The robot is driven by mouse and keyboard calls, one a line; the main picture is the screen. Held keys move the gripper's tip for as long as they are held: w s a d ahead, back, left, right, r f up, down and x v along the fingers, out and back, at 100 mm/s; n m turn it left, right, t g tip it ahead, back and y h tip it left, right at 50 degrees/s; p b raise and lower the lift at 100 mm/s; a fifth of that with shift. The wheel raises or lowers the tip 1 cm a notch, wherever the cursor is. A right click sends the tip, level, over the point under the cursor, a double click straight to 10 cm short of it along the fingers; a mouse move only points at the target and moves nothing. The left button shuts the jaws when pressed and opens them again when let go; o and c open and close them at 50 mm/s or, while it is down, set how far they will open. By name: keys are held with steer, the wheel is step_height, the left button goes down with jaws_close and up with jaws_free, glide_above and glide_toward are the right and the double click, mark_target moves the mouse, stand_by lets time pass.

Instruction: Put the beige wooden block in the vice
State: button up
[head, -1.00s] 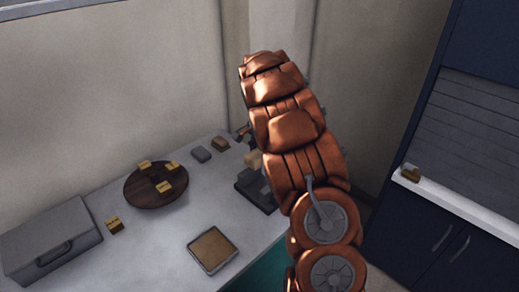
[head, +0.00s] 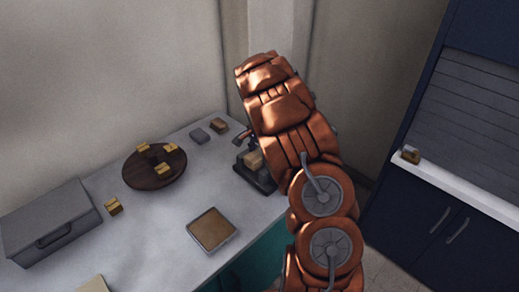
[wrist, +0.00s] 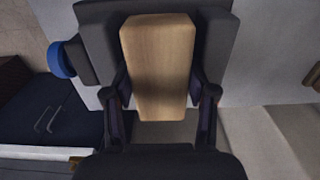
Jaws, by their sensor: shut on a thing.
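The beige wooden block (wrist: 158,65) is held between the fingers of my gripper (wrist: 160,98) in the wrist view. The dark grey vice (wrist: 91,50) lies beneath and on both sides of the block, with a blue round end on its left. In the head view the block (head: 253,159) shows at the vice (head: 256,178), close to the back right edge of the table. My arm hides part of the vice and most of the gripper there. I cannot tell how deep the block sits between the vice jaws.
A round dark board (head: 143,177) with several small yellowish blocks stands left of the vice. A square tray (head: 191,229), a grey box (head: 45,222) and small grey and brown blocks are also on the table. A cabinet ledge (head: 455,190) is at right.

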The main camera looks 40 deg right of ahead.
steer(key=shift+f, duration=0.3)
steer(key=o, duration=1.3)
steer(key=shift+o, duration=0.2)
step_height(320, 180, up, 12)
stand_by(0.6)
